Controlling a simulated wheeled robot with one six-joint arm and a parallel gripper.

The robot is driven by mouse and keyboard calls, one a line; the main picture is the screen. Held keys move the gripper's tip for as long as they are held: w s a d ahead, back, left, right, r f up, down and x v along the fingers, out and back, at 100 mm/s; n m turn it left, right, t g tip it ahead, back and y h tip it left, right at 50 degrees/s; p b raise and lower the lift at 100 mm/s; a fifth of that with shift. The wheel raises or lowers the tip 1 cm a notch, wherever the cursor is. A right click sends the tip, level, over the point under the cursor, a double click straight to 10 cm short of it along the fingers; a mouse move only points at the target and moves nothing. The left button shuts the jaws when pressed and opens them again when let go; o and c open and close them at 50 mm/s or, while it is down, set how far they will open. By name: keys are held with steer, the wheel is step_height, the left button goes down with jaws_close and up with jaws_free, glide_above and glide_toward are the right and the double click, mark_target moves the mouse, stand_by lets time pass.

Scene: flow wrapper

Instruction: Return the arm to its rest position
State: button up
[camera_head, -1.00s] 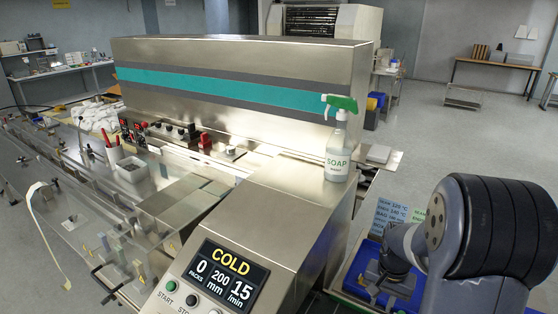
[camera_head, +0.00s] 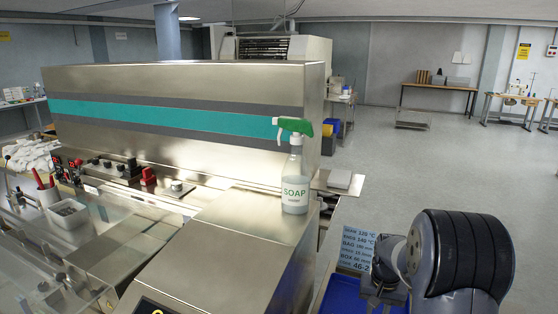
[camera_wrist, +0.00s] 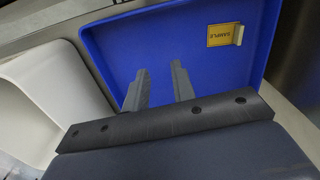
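My arm is at the lower right of the head view, above a blue tray (camera_head: 336,296). My gripper (camera_wrist: 160,88) shows in the wrist view with two dark grey fingers apart and nothing between them. It is open and points at the blue tray (camera_wrist: 215,75). How high the fingertips are above the tray floor I cannot tell. In the head view the fingers are too small to make out.
A soap spray bottle (camera_head: 295,185) stands on the steel wrapper (camera_head: 170,130), left of my arm. A sign with settings (camera_head: 356,247) stands behind the arm. A yellow sample card (camera_wrist: 222,35) and a white bin (camera_wrist: 45,105) show in the wrist view.

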steer(key=shift+f, duration=2.6)
